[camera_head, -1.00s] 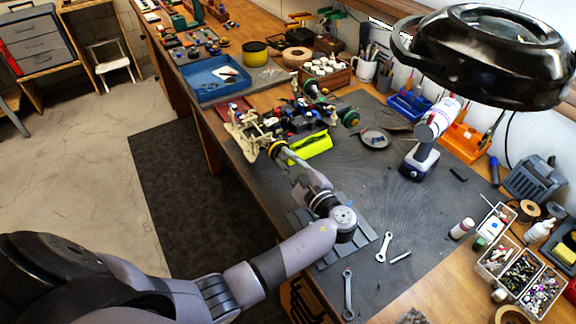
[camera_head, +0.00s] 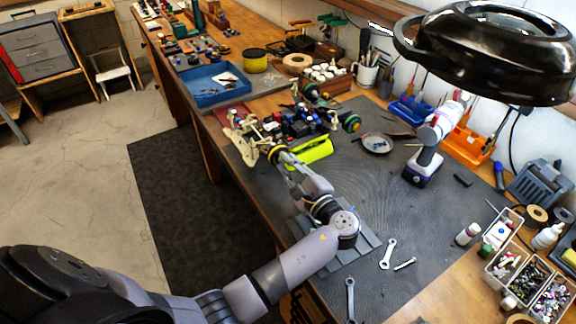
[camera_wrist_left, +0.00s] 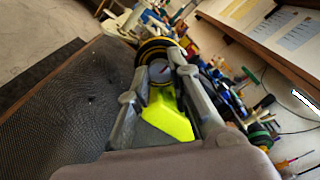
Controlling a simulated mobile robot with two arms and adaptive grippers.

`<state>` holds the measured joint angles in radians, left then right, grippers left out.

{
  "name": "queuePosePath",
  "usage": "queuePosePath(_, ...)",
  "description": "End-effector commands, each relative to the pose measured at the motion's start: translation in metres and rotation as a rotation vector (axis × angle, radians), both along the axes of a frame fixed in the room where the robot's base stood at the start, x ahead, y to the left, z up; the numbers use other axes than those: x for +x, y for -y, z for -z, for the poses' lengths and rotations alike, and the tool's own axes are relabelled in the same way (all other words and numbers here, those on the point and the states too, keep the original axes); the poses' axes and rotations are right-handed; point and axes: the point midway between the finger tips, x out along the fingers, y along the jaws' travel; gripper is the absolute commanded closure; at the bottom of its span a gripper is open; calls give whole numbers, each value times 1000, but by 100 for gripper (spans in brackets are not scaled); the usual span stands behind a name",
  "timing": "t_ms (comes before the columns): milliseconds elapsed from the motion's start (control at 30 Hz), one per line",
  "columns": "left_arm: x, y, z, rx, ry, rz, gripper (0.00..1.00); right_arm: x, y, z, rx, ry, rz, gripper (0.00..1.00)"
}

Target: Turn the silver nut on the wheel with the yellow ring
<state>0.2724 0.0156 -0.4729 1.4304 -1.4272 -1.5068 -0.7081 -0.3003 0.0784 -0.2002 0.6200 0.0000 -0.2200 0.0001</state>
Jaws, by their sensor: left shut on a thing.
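The RC car (camera_head: 290,125) stands on the dark mat with its yellow-green body part (camera_head: 310,150) facing the front. The wheel with the yellow ring (camera_head: 277,153) is at its near left corner; it also shows in the left wrist view (camera_wrist_left: 155,47). My left gripper (camera_head: 283,160) reaches up to this wheel, and in the left wrist view its fingers (camera_wrist_left: 160,75) are on either side of the wheel's centre. They are closed on the silver nut (camera_wrist_left: 159,71), which is partly hidden between them.
A wrench (camera_head: 388,254), a screw (camera_head: 404,263) and another wrench (camera_head: 350,298) lie on the mat. A black lamp (camera_head: 490,50) overhangs the bench. Parts trays (camera_head: 530,275) fill the right front.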

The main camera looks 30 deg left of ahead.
Motion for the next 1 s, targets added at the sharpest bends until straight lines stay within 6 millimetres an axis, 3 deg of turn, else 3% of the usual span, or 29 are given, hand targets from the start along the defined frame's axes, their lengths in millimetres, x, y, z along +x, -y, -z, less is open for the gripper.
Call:
queuePosePath(67, 0, 0, 0, -1, 0, -1, 100, 0, 0, 0, 0, 0, 0, 68)
queuePosePath(100, 0, 0, 0, -1, 0, -1, 79, 0, 0, 0, 0, 0, 0, 68)
queuePosePath(400, 0, 0, 0, 1, -1, 0, 60, 0, 0, 0, 0, 0, 0, 68)
queuePosePath(767, -3, 6, 0, 1, -1, 1, 60, 0, 4, 0, -4, 0, -1, 68)
queuePosePath(1000, -24, 44, 1, -3, -3, 4, 60, 0, 2, 0, -2, 0, -1, 68)
